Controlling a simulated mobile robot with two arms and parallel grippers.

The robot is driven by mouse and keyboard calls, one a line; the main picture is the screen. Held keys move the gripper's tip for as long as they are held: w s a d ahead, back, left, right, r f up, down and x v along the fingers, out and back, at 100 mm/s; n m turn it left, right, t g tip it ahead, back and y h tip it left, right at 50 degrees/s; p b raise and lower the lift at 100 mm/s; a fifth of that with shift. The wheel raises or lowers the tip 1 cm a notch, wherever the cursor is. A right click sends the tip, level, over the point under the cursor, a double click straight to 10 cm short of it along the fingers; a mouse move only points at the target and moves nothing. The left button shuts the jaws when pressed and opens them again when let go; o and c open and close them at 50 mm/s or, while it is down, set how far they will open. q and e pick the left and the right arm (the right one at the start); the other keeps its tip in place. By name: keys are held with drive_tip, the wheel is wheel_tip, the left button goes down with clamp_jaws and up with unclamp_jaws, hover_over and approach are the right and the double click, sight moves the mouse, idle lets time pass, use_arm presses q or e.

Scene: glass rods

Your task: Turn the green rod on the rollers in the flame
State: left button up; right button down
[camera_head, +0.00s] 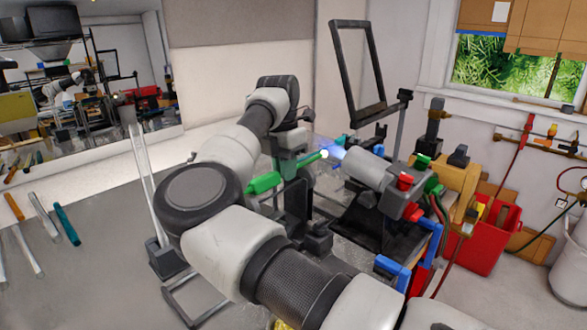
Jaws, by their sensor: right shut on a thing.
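The green rod (301,162) lies slanted across dark supports (297,200) near the middle of the view. Its left end has a thicker green part (263,183), and its right tip glows whitish. A blue flame (334,149) meets that tip from the grey burner (368,168). My right gripper (289,152) reaches down from above and is shut on the green rod. The exact contact is small and partly hidden. The rollers cannot be clearly told apart from the dark supports. My left gripper is not in view.
A dark framed screen (347,75) stands behind the burner. Several loose rods, including a teal one (67,225), lie on the grey table (115,275) at left. A clear upright rod (145,185) stands left of my arm. A red bin (485,240) is at right.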

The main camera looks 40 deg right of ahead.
drive_tip(key=shift+a, duration=0.6)
drive_tip(key=c, duration=1.1)
unclamp_jaws()
drive_tip(key=shift+d, duration=0.1)
drive_tip(key=r, duration=0.7)
drive_tip(key=w+r, duration=0.1)
drive_tip(key=r, duration=0.2)
drive_tip(key=shift+r+b, duration=0.35)
drive_tip(key=shift+b, duration=0.05)
drive_tip(key=shift+f, duration=0.1)
